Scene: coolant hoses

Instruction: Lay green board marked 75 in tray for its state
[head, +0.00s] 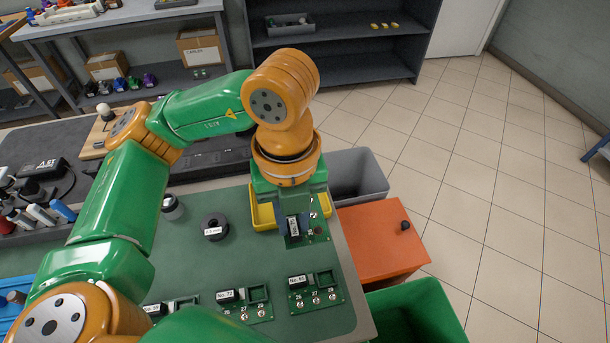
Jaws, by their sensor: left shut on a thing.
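My left gripper (291,205) reaches down at the right side of the work mat and is shut on a green board (319,234). The board has a black part with a white label, turned sideways and too small to read surely. A yellow tray (262,215) is just left of and behind the held board, partly hidden by my gripper. I cannot tell whether the board touches the tray or mat. My right gripper is out of view.
A grey bin (362,174), an orange box with a black knob (380,240) and a green bin (420,310) stand off the mat's right edge. A black roll (215,227) and a small jar (172,208) stand on the mat (210,265). Mid-mat is clear.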

